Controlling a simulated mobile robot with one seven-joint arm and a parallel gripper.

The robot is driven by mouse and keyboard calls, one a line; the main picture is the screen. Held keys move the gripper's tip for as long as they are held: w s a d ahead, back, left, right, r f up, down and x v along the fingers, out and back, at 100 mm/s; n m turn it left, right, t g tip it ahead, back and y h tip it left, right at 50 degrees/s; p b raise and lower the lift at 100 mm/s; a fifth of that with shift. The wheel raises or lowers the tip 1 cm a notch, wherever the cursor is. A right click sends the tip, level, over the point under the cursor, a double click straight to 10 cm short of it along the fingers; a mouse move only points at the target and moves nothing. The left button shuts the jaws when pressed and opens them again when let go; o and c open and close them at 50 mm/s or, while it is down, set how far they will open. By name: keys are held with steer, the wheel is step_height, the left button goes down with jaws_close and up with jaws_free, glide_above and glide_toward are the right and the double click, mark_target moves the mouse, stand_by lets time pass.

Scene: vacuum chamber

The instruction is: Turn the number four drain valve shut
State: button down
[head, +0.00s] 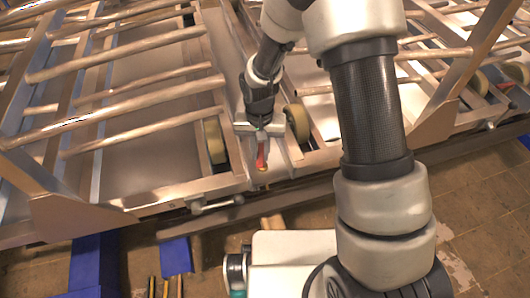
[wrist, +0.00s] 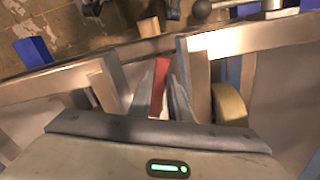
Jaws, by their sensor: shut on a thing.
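A red valve handle (head: 261,163) sits at the front edge of the metal rack, below the end of my arm. It also shows in the wrist view (wrist: 159,85) as a narrow red bar between the grey fingers. My gripper (head: 261,147) points down and is shut on this red handle; in the wrist view its fingers (wrist: 161,104) flank the handle closely. The valve body under the handle is hidden, and no number is readable, so I cannot tell which valve it is.
Tan wheels (head: 297,122) stand close beside my gripper in the metal frame. A metal lever with a round knob (head: 216,203) is on the front rail to the left. Tube racks (head: 130,90) lie behind. Blue supports (head: 176,256) stand below, over a brown tiled floor (head: 465,200).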

steer(key=shift+w+a+m, duration=0.1)
steer(key=shift+a+m, duration=0.35)
steer(key=shift+m, duration=0.35)
steer(key=shift+w+a+m, duration=0.1)
steer(key=shift+a+m, duration=0.35)
steer(key=shift+m, duration=0.35)
steer(key=c, duration=1.6)
jaws_free()
steer(key=shift+c, duration=0.2)
